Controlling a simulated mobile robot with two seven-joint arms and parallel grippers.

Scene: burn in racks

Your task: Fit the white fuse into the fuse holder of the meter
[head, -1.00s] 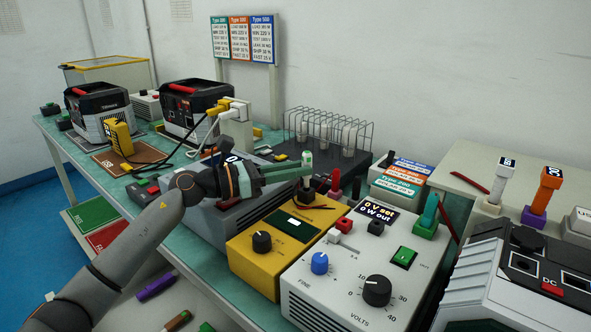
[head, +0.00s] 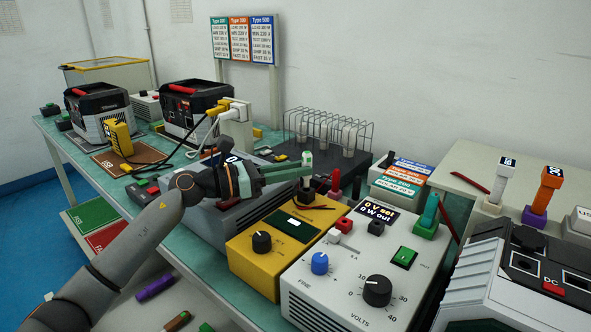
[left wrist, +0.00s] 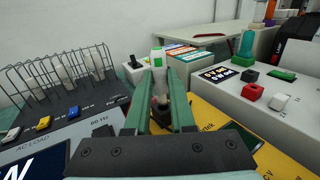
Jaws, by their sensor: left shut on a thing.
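The white fuse (head: 307,157), with a green mark, stands upright between the fingertips of my left gripper (head: 303,172), which is shut on it. It also shows in the left wrist view (left wrist: 157,59), rising above the two green fingers. The yellow meter (head: 246,270) sits on the bench, with a black knob and a dark display on it. The dark fuse holder (head: 305,196) is at the meter's back, directly below the fuse. The fingers partly hide the fuse's lower end, so I cannot tell whether it is inside the holder. My right gripper is not in view.
A grey power supply (head: 340,295) with knobs stands right of the meter. A red post (head: 335,184) rises close by the holder. A grey unit (head: 205,222) stands left of the meter.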

